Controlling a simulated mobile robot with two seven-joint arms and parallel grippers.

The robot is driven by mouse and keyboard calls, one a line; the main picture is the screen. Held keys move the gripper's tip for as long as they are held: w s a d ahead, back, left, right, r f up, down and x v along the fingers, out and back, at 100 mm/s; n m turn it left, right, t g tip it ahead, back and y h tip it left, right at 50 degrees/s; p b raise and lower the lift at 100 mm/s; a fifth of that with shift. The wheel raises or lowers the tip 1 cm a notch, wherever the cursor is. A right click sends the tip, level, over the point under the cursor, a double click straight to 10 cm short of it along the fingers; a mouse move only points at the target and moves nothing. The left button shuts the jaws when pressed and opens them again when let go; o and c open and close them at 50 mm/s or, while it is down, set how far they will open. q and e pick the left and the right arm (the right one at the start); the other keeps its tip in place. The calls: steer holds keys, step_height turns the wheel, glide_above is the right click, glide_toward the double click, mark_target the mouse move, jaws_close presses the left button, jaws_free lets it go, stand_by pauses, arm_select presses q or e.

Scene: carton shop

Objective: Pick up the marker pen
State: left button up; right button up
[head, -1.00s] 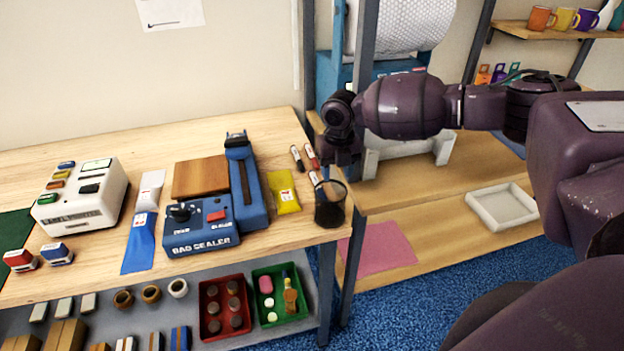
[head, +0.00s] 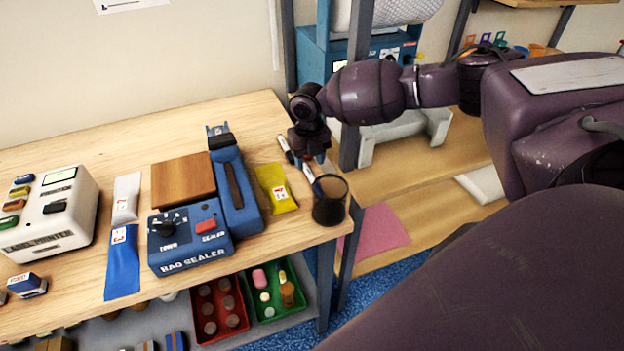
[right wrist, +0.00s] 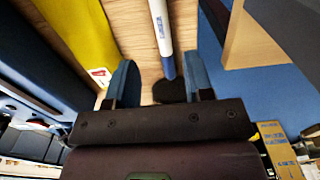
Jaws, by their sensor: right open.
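My right gripper (head: 311,163) is over the right end of the workbench, pointing down, with its blue fingers apart. In the right wrist view the open gripper (right wrist: 161,82) has a white marker pen (right wrist: 162,27) with a blue band lying between and beyond its fingertips; I see no grip on it. The gripper partly hides the pens. My left gripper is out of view.
A yellow pouch (head: 275,188), a blue bag sealer (head: 190,236) and a wooden block (head: 183,181) stand left of the gripper. The bench (head: 283,234) ends just right of the cup.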

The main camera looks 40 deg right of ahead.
mark_target(311, 175)
steer(key=shift+d+f, duration=0.15)
steer(key=shift+f, duration=1.2)
steer(key=shift+d+f, duration=0.1)
steer(key=shift+f, duration=1.2)
jaws_close()
